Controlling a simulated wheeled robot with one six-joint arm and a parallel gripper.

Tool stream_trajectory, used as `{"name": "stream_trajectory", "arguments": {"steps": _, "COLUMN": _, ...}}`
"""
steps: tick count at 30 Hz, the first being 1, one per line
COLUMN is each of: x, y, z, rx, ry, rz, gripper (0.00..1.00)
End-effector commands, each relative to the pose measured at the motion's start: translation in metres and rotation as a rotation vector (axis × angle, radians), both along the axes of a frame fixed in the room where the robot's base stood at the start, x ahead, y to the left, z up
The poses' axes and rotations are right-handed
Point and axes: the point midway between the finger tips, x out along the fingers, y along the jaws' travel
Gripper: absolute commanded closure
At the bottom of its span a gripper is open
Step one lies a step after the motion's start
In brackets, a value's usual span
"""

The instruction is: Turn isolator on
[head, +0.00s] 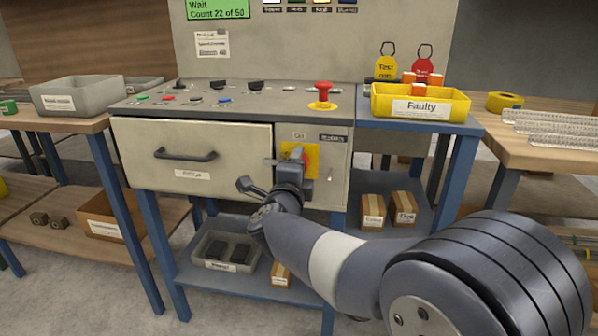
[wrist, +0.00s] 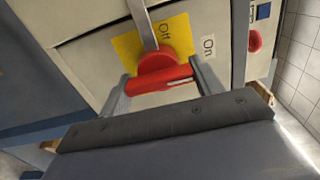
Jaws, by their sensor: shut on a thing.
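The isolator is a red rotary handle (wrist: 160,75) on a yellow plate (wrist: 127,47), on the front of the grey machine. In the head view the yellow plate (head: 313,150) shows right of the drawer, mostly behind my gripper (head: 291,168). In the wrist view my gripper (wrist: 162,86) has one finger at each end of the handle and is shut on it. The handle lies roughly across the wrist picture, its white-marked end toward the side with the "On" label (wrist: 208,45). "Off" is printed on the plate. A grey bar reaches the knob from above in the wrist view.
A closed drawer (head: 190,165) with a dark handle is left of the isolator. A red emergency stop (head: 322,92) stands on the console above. The green display (head: 217,9) reads "Wait, Count 22 of 50". A yellow "Faulty" bin (head: 420,103) sits to the right.

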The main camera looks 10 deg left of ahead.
Motion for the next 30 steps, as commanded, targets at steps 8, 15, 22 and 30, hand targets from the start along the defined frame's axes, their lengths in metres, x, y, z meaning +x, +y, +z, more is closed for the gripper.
{"name": "stream_trajectory", "arguments": {"steps": 8, "x": 0.0, "y": 0.0, "z": -0.003, "rx": 0.004, "ry": 0.006, "rz": -0.001, "gripper": 0.79}}
{"name": "stream_trajectory", "arguments": {"steps": 15, "x": 0.0, "y": 0.0, "z": -0.002, "rx": 0.004, "ry": 0.004, "rz": -0.001, "gripper": 0.23}}
{"name": "stream_trajectory", "arguments": {"steps": 22, "x": 0.0, "y": 0.0, "z": -0.001, "rx": 0.003, "ry": 0.002, "rz": -0.001, "gripper": 0.16}}
{"name": "stream_trajectory", "arguments": {"steps": 30, "x": -0.017, "y": 0.001, "z": 0.002, "rx": 0.003, "ry": 0.002, "rz": 0.002, "gripper": 0.16}}
